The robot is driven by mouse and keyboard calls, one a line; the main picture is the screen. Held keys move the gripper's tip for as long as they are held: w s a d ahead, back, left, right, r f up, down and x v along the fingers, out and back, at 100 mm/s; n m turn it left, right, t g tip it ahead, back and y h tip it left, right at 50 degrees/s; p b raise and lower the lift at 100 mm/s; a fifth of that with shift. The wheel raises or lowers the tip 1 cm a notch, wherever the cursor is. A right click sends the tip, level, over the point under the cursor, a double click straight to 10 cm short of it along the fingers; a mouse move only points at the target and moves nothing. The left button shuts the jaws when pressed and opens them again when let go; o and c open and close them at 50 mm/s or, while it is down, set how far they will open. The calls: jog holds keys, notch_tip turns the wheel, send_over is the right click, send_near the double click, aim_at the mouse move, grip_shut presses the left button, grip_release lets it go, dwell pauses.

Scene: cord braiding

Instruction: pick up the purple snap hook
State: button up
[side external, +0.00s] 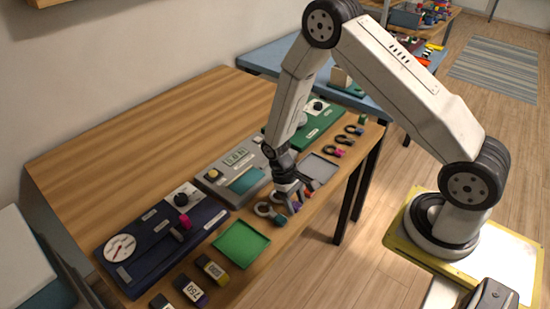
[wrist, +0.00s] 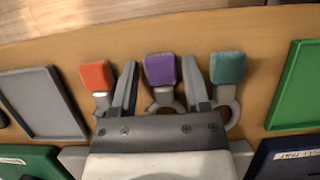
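The purple snap hook (wrist: 161,70) lies on the wooden table between my gripper's two fingers in the wrist view. Its purple block shows clear; part of its grey hook is hidden by the gripper body. My gripper (wrist: 160,78) is open, with a gap on each side of the purple block. It also shows low over the table's front edge in the side view (side external: 291,192). An orange-red snap hook (wrist: 96,76) lies just outside the left finger, and a teal snap hook (wrist: 228,68) just outside the right finger.
In the wrist view a grey tray (wrist: 77,128) is at left and a green tray (wrist: 274,112) at right. In the side view, a grey device (side external: 212,171), a dark blue panel (side external: 139,272) and a green panel (side external: 297,137) stand behind. Several weights lie at front left.

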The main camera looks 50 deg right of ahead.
grip_shut()
jog(key=shift+r, duration=0.1)
jog(key=shift+r, duration=1.05)
jog(key=s+r, duration=1)
jog(key=s, duration=0.4)
jog(key=shift+a+r, duration=0.25)
jog(key=shift+r, duration=0.1)
